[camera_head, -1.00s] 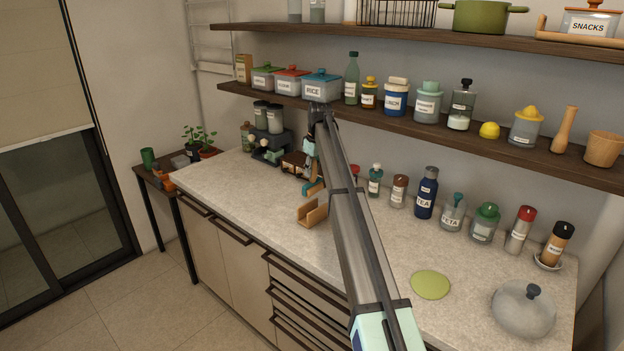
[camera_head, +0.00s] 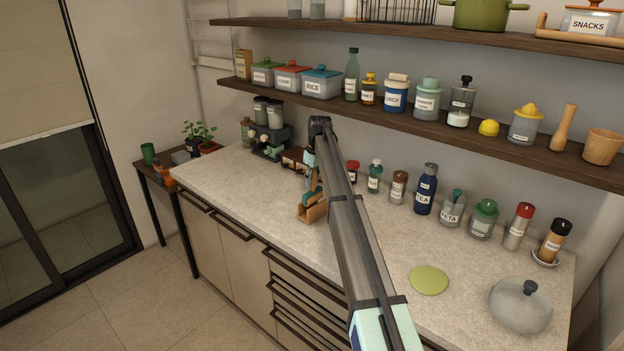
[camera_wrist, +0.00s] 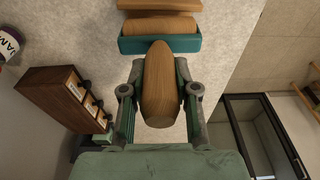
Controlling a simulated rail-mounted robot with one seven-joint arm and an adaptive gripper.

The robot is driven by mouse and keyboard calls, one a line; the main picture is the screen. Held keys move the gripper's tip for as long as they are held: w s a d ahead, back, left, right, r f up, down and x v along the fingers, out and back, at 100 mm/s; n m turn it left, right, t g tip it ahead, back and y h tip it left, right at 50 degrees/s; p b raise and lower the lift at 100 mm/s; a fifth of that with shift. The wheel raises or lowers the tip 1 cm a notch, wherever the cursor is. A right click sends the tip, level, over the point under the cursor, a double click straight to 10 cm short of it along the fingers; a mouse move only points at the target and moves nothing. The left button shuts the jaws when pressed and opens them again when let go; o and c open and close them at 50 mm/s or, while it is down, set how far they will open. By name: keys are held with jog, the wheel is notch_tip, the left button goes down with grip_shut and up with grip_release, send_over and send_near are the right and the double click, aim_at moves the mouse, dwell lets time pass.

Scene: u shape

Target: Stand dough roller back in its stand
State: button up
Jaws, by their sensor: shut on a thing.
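The dough roller has a wooden handle (camera_wrist: 162,85), a teal bracket (camera_wrist: 160,44) and a wooden roller head (camera_wrist: 160,26). My gripper (camera_wrist: 160,92) is shut on the handle, one finger on each side. In the head view the roller's teal part (camera_head: 307,199) is low over the counter, at the wooden stand (camera_head: 318,214). The stand overlaps the roller there. A strip of wood, likely the stand (camera_wrist: 160,4), shows beyond the roller head in the wrist view. Whether the head is seated in the stand or only above it, I cannot tell.
A small wooden drawer box (camera_wrist: 62,98) stands close beside my gripper on the counter (camera_head: 262,205). Several jars and bottles line the wall, including a blue tea bottle (camera_head: 426,190). A shelf (camera_head: 400,115) runs above. The counter in front of the stand is clear.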

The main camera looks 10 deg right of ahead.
jog(key=shift+f, duration=0.35)
jog(key=o, duration=1)
jog(key=shift+r, duration=0.1)
jog(key=r+b, duration=0.1)
jog(key=r, duration=0.3)
jog(key=s+r+b, duration=0.1)
jog(key=r, duration=0.3)
jog(key=d+r+b, duration=0.1)
jog(key=r, duration=0.4)
jog(key=shift+s+d, duration=0.1)
jog(key=shift+s, duration=0.1)
